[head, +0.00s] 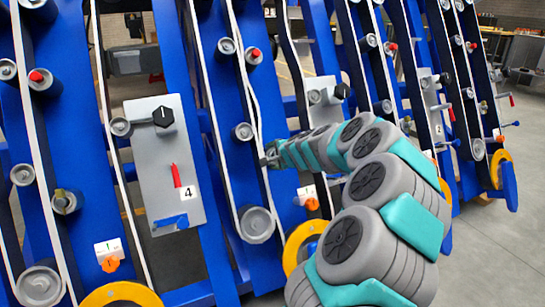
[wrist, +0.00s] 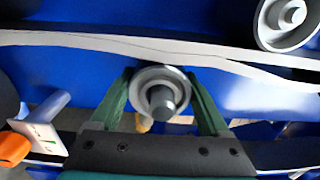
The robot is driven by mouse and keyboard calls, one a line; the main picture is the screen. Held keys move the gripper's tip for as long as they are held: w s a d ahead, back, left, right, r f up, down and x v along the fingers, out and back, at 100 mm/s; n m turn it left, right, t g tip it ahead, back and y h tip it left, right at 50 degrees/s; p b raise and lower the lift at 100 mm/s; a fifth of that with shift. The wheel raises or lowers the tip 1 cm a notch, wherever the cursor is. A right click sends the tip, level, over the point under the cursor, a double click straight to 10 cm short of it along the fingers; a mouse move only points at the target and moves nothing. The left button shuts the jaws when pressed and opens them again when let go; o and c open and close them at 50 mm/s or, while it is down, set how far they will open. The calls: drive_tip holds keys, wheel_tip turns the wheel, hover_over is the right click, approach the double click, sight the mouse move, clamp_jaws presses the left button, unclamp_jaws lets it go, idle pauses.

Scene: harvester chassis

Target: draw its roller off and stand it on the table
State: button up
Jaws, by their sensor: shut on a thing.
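My gripper (head: 272,157) reaches left to the blue chassis beside a white-edged belt. In the wrist view my gripper (wrist: 161,88) has its two green fingers shut on a grey roller (wrist: 148,77), one on each side. The roller shows its round face with a darker stub at its centre. In the head view the roller is mostly hidden by my gripper. I cannot tell whether it still sits on its shaft. A dark table (head: 527,52) stands far back at the right, partly cut off by the frame.
The white-edged belt (wrist: 80,40) runs close beside the roller. A grey panel (head: 150,190) with a black knob and red lever is to the left. Other rollers (head: 256,224), orange knobs and yellow rings line the blue frames. Open floor (head: 490,250) lies at right.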

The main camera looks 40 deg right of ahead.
drive_tip(key=c, duration=0.4)
drive_tip(key=shift+s+a+r, duration=0.1)
drive_tip(key=shift+s+r, duration=0.2)
drive_tip(key=shift+s, duration=0.1)
clamp_jaws()
drive_tip(key=p+v, duration=0.2)
drive_tip(key=v, duration=0.9)
drive_tip(key=shift+p, duration=0.4)
idle(0.6)
idle(0.5)
drive_tip(key=shift+s, duration=0.1)
